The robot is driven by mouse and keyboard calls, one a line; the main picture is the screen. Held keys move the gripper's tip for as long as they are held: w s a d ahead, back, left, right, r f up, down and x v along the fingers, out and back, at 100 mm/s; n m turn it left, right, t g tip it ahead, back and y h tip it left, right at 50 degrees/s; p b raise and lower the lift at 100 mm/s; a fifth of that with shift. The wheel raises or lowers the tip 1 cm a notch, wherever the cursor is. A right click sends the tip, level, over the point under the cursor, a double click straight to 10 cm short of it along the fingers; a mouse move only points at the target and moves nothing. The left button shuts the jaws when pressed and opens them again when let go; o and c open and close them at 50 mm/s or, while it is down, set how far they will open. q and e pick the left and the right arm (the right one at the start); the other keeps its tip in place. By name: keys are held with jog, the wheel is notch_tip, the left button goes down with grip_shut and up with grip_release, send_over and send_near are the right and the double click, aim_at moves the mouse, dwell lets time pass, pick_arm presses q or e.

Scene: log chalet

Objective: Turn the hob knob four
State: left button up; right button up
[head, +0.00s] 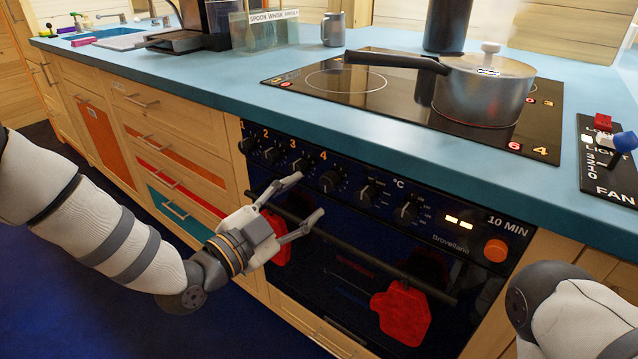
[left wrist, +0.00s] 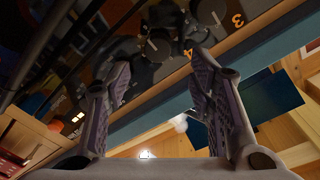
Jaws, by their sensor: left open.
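Hob knob four (head: 328,180) is a dark round knob under the orange "4" on the oven's front panel. It also shows in the left wrist view (left wrist: 158,44), beside the "4", beyond the fingers and between their tips. My left gripper (head: 310,196) is open and empty in front of the panel, just below and left of knob four in the head view. In the left wrist view its two fingers (left wrist: 160,66) stand wide apart. I see no clear contact with the knob. My right gripper is out of view; only part of my right arm shows at lower right.
The oven handle bar (head: 375,262) runs below the knobs, with red mitts (head: 402,313) hanging there. Knob three (head: 300,165) and an oven knob (head: 368,193) flank knob four. A lidded pot (head: 484,90) stands on the hob, its handle pointing left. The blue worktop edge overhangs above.

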aim_at(325, 184)
pick_arm(q)
jog(key=x, duration=0.6)
jog(key=shift+w+d+f+b, duration=0.1)
jog(key=shift+w+d+b, duration=0.15)
jog(key=shift+w+b, duration=0.05)
jog(key=c, duration=1.2)
